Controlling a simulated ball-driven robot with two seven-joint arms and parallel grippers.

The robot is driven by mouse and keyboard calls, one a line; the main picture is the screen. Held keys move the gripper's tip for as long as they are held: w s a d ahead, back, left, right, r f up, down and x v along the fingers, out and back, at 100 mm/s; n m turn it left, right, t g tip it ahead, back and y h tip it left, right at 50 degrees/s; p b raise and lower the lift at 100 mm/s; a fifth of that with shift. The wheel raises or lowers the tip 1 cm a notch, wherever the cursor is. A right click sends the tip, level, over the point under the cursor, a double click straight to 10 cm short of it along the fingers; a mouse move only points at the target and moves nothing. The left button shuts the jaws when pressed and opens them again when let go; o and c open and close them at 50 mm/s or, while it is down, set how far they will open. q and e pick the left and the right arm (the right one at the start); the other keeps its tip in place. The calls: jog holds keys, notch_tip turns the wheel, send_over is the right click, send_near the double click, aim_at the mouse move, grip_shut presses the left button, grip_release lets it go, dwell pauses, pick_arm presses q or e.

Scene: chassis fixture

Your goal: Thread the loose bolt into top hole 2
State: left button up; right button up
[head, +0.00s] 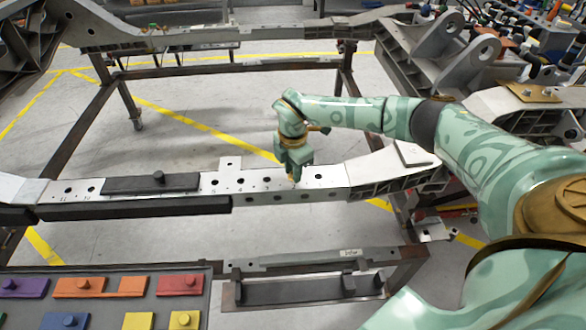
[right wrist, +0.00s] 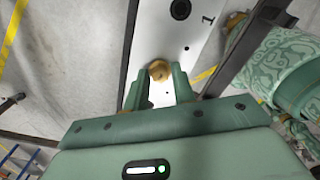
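My right gripper (head: 293,172) points down at the top face of the pale beam (head: 330,176), right of its middle. In the right wrist view its two fingers (right wrist: 159,88) flank a round gold bolt head (right wrist: 159,70) and appear shut on it. The bolt is over or at the beam's top face; its shank and the hole beneath are hidden. A dark hole with the label 1 beside it (right wrist: 180,9) lies further along the beam. The gripper mostly hides the bolt in the head view. My left gripper is not in view.
A dark bar (head: 130,184) lies on the beam's left part. A tray with coloured blocks (head: 110,270) stands front left. A dark frame bar (head: 310,288) runs in front.

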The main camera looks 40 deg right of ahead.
grip_shut()
jog(key=m+p, duration=0.2)
jog(key=m, duration=0.1)
jog(key=r+m+p, duration=0.1)
jog(key=m+p, duration=0.1)
jog(key=shift+s+a+m+p, duration=0.1)
jog(key=shift+m+p, duration=0.25)
jog(key=shift+m, duration=0.05)
jog(key=m+p, duration=0.2)
jog(key=m, duration=0.3)
jog(key=shift+f+p, duration=0.2)
jog(key=shift+p, duration=0.15)
jog(key=shift+f+b, duration=0.3)
jog(key=shift+f, duration=0.1)
jog(key=shift+r+m+p, duration=0.15)
jog(key=shift+m+p, duration=0.5)
jog(key=shift+m, duration=0.75)
jog(key=shift+f, duration=0.25)
jog(key=o, duration=0.9)
grip_release()
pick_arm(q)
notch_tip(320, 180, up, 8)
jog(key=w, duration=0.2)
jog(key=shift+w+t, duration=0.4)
